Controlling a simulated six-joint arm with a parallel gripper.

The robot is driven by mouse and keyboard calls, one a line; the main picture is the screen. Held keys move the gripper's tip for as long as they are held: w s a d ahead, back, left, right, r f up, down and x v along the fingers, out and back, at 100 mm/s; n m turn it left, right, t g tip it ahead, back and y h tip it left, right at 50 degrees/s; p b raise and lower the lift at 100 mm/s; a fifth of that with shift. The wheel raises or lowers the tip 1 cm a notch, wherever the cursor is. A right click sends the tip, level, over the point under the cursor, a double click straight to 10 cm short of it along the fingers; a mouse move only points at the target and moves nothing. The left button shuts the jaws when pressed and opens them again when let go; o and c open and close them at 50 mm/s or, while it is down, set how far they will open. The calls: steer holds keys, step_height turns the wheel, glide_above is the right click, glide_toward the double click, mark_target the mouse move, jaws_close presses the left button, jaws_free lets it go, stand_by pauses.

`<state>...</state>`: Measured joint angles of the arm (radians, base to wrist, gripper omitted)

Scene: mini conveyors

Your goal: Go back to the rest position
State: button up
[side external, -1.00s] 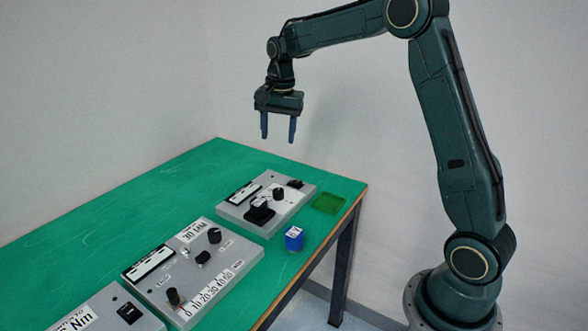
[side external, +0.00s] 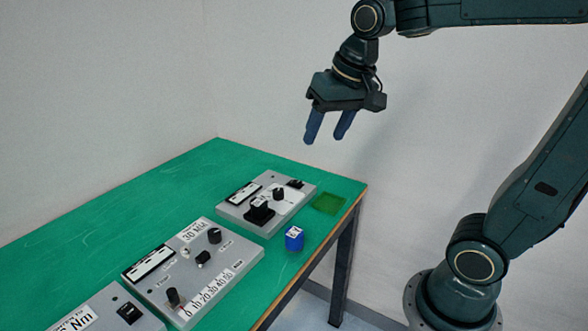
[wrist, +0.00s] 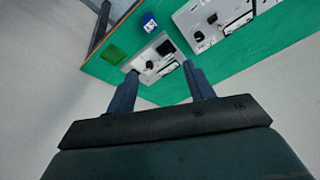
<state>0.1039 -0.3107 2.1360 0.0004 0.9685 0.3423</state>
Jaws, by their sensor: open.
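My gripper (side external: 328,127) is open and empty, high above the right end of the table, with its blue fingers apart and pointing down. In the wrist view, my gripper (wrist: 163,90) shows both fingers spread with nothing between them. The rest position itself is not marked in any view.
The green table (side external: 110,212) bears several grey control panels, among them a far one (side external: 240,210) and a middle one (side external: 165,284). A blue cube (side external: 294,239) stands near the front edge. A green square (side external: 327,204) lies at the right corner. Free air surrounds my gripper.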

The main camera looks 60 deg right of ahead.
steer(key=s+a+f+n, duration=0.1)
steer(key=s+n, duration=0.1)
steer(key=s, duration=0.3)
steer(key=s+a+f+n+t, duration=0.1)
steer(key=s+a+f+n, duration=0.1)
steer(key=s, duration=0.4)
steer(key=shift+s+f+n+t, duration=0.2)
steer(key=shift+f+n+t, duration=0.1)
steer(key=shift+n, duration=0.3)
